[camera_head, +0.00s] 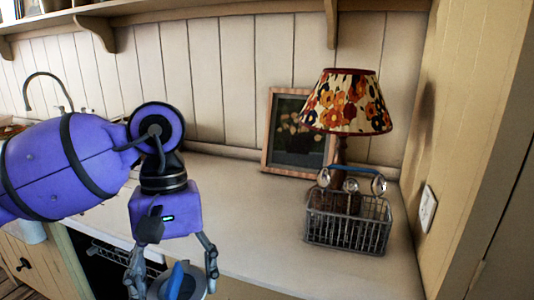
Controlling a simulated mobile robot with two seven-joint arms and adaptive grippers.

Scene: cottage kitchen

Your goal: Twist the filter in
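My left gripper (172,276) hangs fingers-down at the lower left, in front of the counter's front edge. Its two fingers are spread wide on either side of a round grey filter (197,288) with an upright blue grip (176,280). The fingers appear to hold the filter by its sides, though the contact is partly cut off by the bottom of the picture. An open dishwasher (97,262) with a dark inside and a rack shows under the counter, left of the gripper. The filter's seat is not visible. My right gripper is not in view.
The counter (262,222) is bare in the middle. A wire basket (347,232), a lamp with a floral shade (346,102) and a framed picture (293,140) stand on its right part. A tap (48,78) is at the far left.

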